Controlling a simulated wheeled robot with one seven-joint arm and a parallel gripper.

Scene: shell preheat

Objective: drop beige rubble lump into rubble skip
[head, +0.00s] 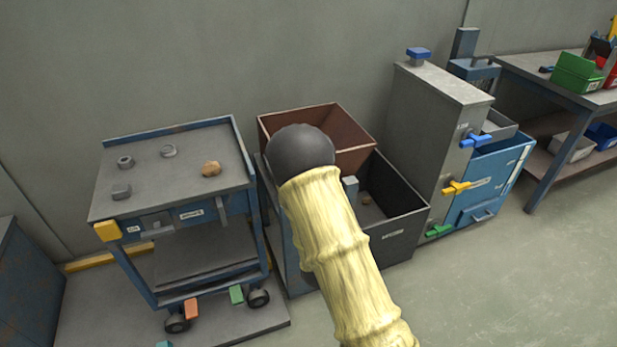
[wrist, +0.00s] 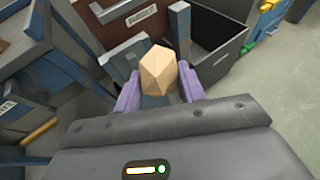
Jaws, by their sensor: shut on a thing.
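A beige, faceted rubble lump (wrist: 160,72) is held between the purple fingers of my gripper (wrist: 160,86) in the wrist view. The gripper is shut on it, and the lump is raised in front of two open bins. A rust-brown bin (head: 350,133) stands at the back in the head view, and its labelled wall (wrist: 118,18) shows in the wrist view. A dark grey bin (head: 405,222) stands in front of it to the right. I cannot read surely which label marks the rubble skip. In the head view my arm hides the gripper and the held lump.
A blue-edged cart (head: 135,185) at the left carries a brown lump (head: 211,168) and several grey metal parts. The dark bin holds a grey block (head: 350,185) and a small brown lump. A tall grey cabinet (head: 430,125) stands at the right. Clear floor lies front right.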

